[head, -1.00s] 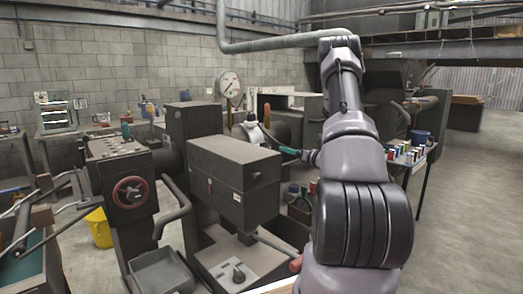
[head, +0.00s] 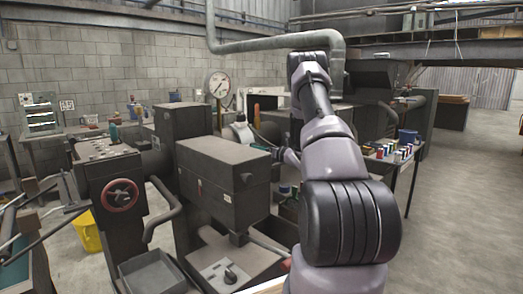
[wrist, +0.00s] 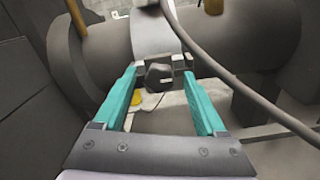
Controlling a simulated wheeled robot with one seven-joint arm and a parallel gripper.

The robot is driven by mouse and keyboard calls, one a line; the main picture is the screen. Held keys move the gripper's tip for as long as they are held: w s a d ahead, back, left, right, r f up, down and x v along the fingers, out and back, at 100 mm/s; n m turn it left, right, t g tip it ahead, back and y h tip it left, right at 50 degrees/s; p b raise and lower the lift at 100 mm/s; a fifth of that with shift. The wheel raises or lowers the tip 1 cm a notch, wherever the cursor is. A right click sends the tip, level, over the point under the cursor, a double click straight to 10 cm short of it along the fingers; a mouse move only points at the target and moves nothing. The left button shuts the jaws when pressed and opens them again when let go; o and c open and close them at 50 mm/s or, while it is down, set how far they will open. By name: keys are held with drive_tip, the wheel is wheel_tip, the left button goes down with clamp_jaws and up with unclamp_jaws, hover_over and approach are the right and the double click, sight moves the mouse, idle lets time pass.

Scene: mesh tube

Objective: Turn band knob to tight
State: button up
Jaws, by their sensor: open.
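In the wrist view a dark, faceted band knob (wrist: 158,76) sits at the lower end of a pale metal band (wrist: 153,36). The band wraps a thick dark grey pipe (wrist: 225,35). My gripper (wrist: 159,76) is open, with its teal fingers pointing at the knob. The knob shows between the two fingertips, with a gap on each side; whether the tips reach its depth is unclear. In the head view the pale band (head: 239,134) shows behind a dark machine box, and the knob cannot be made out.
A cable (wrist: 215,70) crosses the pipe to the right of the fingers. A large dark machine box (head: 222,180) stands in front of the band. A dial gauge (head: 219,85) rises behind it. A table with several coloured cans (head: 390,151) stands right of my arm.

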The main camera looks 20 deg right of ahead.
clamp_jaws()
drive_tip(key=shift+m, duration=0.3)
